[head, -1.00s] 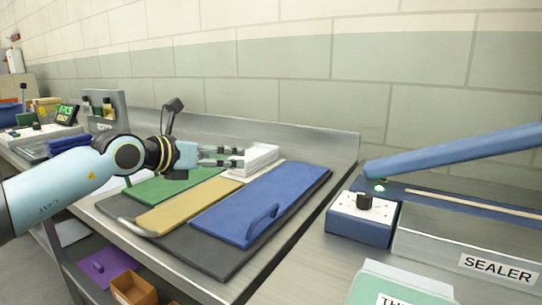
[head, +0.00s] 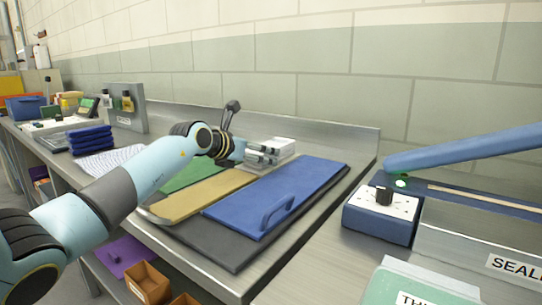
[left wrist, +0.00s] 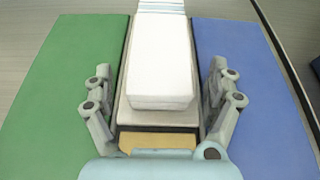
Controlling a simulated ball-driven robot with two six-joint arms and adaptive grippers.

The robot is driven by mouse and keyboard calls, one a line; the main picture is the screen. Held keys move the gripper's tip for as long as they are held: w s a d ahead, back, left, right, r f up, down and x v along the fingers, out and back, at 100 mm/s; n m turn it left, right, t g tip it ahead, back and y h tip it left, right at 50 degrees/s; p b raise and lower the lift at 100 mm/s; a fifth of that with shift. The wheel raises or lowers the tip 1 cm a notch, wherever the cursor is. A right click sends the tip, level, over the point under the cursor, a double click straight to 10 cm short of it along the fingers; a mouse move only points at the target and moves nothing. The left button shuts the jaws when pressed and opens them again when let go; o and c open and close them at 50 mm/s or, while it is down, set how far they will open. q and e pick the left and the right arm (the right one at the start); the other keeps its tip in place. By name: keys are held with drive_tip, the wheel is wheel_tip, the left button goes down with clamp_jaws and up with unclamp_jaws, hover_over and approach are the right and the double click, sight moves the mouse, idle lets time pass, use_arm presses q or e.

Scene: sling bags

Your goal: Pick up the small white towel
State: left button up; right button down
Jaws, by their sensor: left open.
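The small white towel (left wrist: 160,66) is a folded, block-like white stack. In the left wrist view it lies in the upper middle, between my open fingers but mostly beyond their tips. In the head view the towel (head: 284,146) sits at the back of the boards, partly hidden by the fingers. My left gripper (left wrist: 162,78) is open and empty, with one finger on each side of the towel's near end. It also shows in the head view (head: 266,153). I cannot tell whether the fingers touch the towel. My right gripper is not in view.
A green board (head: 196,174), a yellow board (head: 198,197) and a blue board (head: 280,196) with a handle lie on a dark mat (head: 225,250). A sealer (head: 470,235) stands at right. Dark blue folded cloths (head: 90,140) lie at left. The wall rises behind.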

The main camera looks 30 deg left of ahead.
use_arm(q)
drive_tip(key=c, duration=1.3)
drive_tip(key=shift+r, duration=0.1)
